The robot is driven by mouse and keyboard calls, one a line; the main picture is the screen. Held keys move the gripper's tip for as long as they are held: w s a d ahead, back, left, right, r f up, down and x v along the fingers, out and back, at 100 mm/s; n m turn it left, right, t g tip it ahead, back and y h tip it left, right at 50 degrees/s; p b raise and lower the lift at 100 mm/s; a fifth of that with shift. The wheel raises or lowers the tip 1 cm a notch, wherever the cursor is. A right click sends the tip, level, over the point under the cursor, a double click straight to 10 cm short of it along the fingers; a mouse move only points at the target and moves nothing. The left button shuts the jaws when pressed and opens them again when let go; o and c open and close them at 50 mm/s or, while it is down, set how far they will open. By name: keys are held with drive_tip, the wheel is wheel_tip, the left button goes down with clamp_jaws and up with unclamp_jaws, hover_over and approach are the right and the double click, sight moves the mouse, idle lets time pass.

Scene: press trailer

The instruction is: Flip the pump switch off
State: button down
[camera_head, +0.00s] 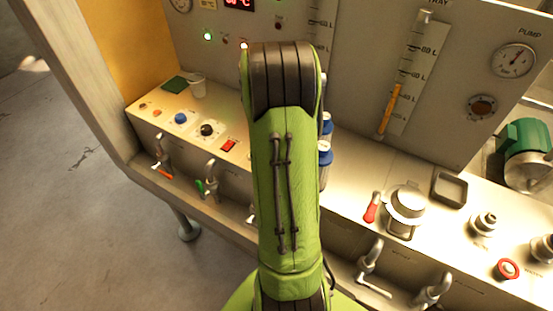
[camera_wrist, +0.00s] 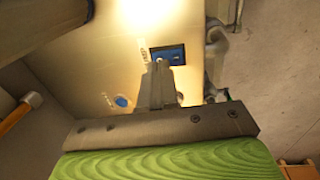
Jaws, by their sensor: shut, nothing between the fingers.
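In the wrist view a blue rocker switch (camera_wrist: 176,54) in a dark frame sits on the pale panel. A small label beside it is too blurred to read. My gripper (camera_wrist: 161,66) is shut and empty, its fingertips overlapping the near edge of the switch frame; I cannot tell whether they touch it. In the head view a red rocker switch (camera_head: 228,145) shows on the sloped panel, left of my arm. I cannot tell which of these is the pump switch. My gripper is hidden behind my green arm in the head view.
A blue round control (camera_wrist: 121,101) sits near my fingers, and taps (camera_wrist: 215,50) line the panel's edge. In the head view a black knob (camera_head: 207,130) and a blue knob (camera_head: 181,118) are left of the red switch. A coffee-pot-like container (camera_head: 404,212) stands right of my arm.

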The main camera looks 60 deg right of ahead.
drive_tip(key=shift+d+f, duration=0.2)
drive_tip(key=shift+f, duration=1)
